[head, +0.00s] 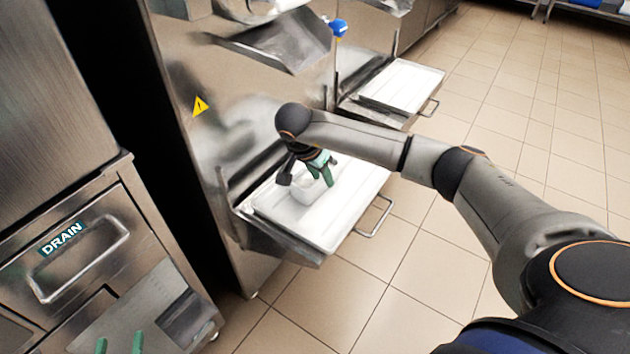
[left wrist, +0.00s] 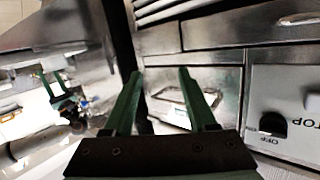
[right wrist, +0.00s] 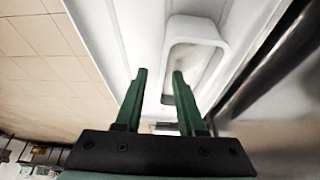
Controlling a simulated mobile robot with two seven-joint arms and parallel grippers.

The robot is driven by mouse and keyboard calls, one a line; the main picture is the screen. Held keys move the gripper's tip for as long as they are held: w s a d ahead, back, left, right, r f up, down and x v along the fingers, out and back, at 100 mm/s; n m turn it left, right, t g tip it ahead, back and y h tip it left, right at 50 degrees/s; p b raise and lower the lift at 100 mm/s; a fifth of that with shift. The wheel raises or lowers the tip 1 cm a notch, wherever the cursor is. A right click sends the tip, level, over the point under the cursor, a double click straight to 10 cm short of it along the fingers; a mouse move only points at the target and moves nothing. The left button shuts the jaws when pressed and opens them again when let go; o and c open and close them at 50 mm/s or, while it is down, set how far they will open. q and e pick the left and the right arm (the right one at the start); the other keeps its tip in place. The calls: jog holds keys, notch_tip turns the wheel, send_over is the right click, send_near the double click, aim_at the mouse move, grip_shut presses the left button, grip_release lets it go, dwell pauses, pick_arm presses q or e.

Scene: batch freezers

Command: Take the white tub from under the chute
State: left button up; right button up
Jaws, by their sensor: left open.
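The white tub (head: 307,190) stands on the white tray (head: 352,207) below the metal chute (head: 290,48). My right gripper (head: 325,172) is over the tub, and its arm and fingers hide part of the rim. In the right wrist view the tub (right wrist: 192,28) lies just beyond the green fingertips (right wrist: 159,74). These are apart, with the tub's side edge lying between them in the picture. I cannot tell whether they touch it. My left gripper (head: 120,344) is open and empty at the bottom left. The left wrist view shows its spread fingers (left wrist: 160,75).
A metal unit with a DRAIN label (head: 62,239) and a drawer handle stands at the left. A second white tray (head: 402,86) is farther back, with a blue knob (head: 338,27) near it. A wire handle (head: 374,216) sticks out beside the near tray.

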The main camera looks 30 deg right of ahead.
aim_at(324, 191)
jog(key=x, duration=0.1)
jog(key=b+x, duration=0.1)
jog(key=x, duration=0.3)
jog(key=shift+w+r, duration=0.1)
jog(key=shift+w, duration=0.2)
pick_arm(q)
notch_tip(324, 191, up, 8)
jog(key=m+t+h, duration=0.1)
jog(key=t, duration=0.2)
jog(key=shift+w+d, duration=0.2)
jog(key=shift+w, duration=0.25)
pick_arm(e)
grip_shut()
jog(key=shift+r, duration=0.1)
